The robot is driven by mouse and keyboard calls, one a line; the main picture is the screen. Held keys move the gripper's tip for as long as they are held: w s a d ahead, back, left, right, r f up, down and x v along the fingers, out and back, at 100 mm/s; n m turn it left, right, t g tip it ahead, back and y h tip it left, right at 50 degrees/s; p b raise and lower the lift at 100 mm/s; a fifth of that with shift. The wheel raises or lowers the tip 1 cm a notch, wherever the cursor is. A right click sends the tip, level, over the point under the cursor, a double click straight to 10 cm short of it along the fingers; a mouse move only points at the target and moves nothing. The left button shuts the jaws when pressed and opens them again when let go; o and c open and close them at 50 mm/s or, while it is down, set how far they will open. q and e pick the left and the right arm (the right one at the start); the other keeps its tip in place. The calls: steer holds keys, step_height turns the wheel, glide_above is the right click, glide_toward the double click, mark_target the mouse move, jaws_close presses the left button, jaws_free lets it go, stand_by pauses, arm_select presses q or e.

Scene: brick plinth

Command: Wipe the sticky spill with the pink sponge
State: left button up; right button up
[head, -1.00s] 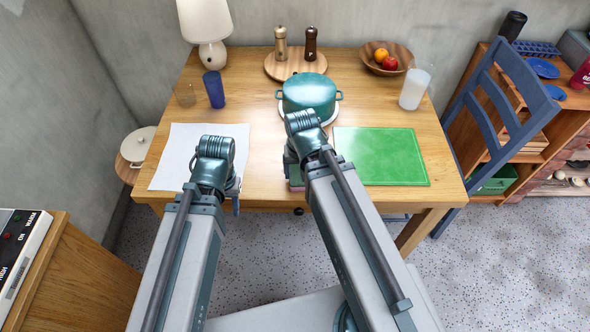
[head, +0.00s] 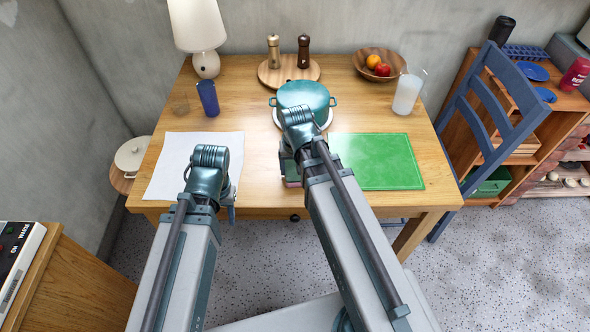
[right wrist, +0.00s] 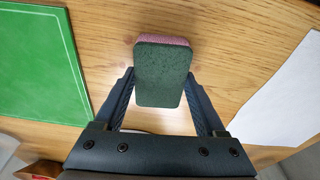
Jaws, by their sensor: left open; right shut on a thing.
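The pink sponge (right wrist: 162,75), with a dark green face toward the camera, is between the fingers of my right gripper (right wrist: 161,103) in the right wrist view. The gripper is shut on it. In the head view only a small edge of the sponge (head: 292,184) shows, beside my right wrist near the table's front edge. My left gripper (head: 231,205) is open, over the front right corner of the white sheet; its fingers are mostly hidden by the wrist. I cannot make out the sticky spill in either view.
The wooden table (head: 262,150) holds a white sheet (head: 178,165), green board (head: 385,165), teal pot (head: 303,94), blue cup (head: 208,97), milky pitcher (head: 407,92), fruit bowl (head: 362,68) and lamp (head: 206,65). A blue chair (head: 495,115) stands at right. Bare wood lies between sheet and board.

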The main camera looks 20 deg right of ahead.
mark_target(300, 180)
steer(key=shift+w+d, duration=0.2)
steer(key=shift+w, duration=0.45)
steer(key=shift+w+d, duration=0.2)
steer(key=shift+w, duration=0.5)
steer(key=shift+w+d, duration=0.2)
steer(key=shift+w, duration=0.45)
steer(key=shift+s+d+f, duration=0.1)
steer(key=shift+s+d, duration=0.35)
steer(key=shift+d, duration=0.25)
steer(key=shift+s+a, duration=0.2)
steer(key=shift+s, duration=0.6)
steer(key=shift+s+a, duration=0.15)
steer(key=shift+s, duration=0.65)
steer(key=shift+s+a, duration=0.15)
steer(key=shift+s, duration=0.05)
steer(key=shift+s+a+f, duration=0.1)
steer(key=shift+s+a, duration=0.2)
steer(key=shift+s, duration=0.65)
steer(key=shift+s+a, duration=0.3)
steer(key=shift+s, duration=0.6)
step_height(300, 180, up, 6)
steer(key=p, duration=0.5)
steer(key=shift+w+p, duration=0.15)
steer(key=shift+p, duration=0.25)
